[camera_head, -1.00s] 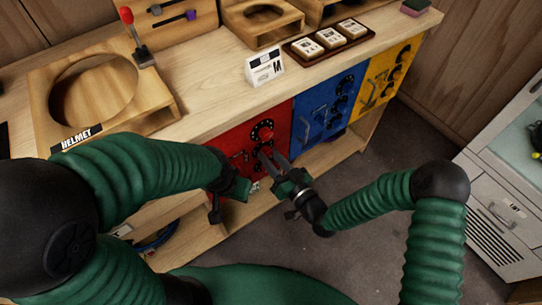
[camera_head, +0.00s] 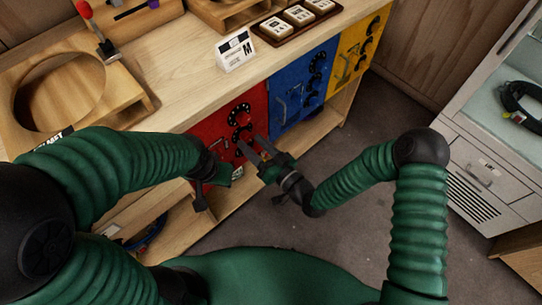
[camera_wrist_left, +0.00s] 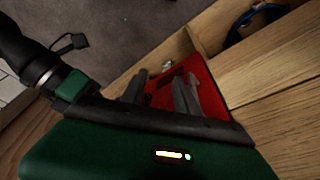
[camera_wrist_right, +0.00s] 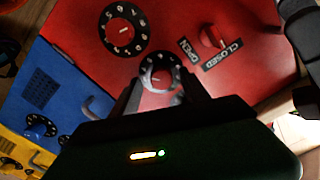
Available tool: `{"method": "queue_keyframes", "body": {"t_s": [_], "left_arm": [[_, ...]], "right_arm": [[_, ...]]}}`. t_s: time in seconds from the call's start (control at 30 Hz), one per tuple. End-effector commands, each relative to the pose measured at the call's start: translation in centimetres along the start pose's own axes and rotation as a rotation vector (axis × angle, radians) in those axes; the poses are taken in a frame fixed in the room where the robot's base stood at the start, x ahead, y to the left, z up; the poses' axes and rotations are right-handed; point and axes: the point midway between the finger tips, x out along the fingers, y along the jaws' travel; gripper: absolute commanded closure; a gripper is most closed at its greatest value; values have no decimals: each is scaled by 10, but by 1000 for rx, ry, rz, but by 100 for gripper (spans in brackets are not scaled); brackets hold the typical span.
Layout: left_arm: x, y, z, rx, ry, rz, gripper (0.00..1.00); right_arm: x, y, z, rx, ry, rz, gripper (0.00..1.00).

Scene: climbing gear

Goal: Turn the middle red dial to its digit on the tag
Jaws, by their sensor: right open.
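The red panel (camera_head: 205,130) on the bench front carries several black-ringed dials in the head view. In the right wrist view, a larger red-centred dial (camera_wrist_right: 122,30) sits above a smaller red-centred dial (camera_wrist_right: 160,72), the middle one. My right gripper (camera_head: 254,146) is open, its fingers on either side of the smaller dial; contact is unclear. In the right wrist view, the fingers (camera_wrist_right: 165,85) partly cover its lower rim. My left gripper (camera_wrist_left: 160,88) is open in front of the red panel's lower left. A white card marked M (camera_head: 236,50) stands on the bench; its small print is unreadable.
A red OPEN/CLOSED knob (camera_wrist_right: 212,36) is beside the dials. Blue (camera_head: 290,100) and yellow (camera_head: 350,60) panels with dials and handles adjoin to the right. A wooden helmet stand (camera_head: 20,130) is on the bench. Open floor lies between bench and white cabinet (camera_head: 480,160).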

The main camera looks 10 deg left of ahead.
Motion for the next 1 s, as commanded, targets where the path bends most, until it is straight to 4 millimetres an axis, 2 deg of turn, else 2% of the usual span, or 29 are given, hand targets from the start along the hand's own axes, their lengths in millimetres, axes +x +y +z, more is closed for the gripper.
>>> {"method": "queue_keyframes", "body": {"t_s": [0.3,0.5,0.7,1.0], "left_arm": [[-16,0,-4,0,0,0,64],[-20,0,-5,0,0,0,64],[-21,0,-5,0,0,0,64],[-21,0,-5,0,0,0,64]], "right_arm": [[-89,1,-2,4,-2,6,47],[-136,1,0,4,-1,4,47],[-153,0,0,2,0,1,47],[-154,1,0,2,0,1,47]]}}
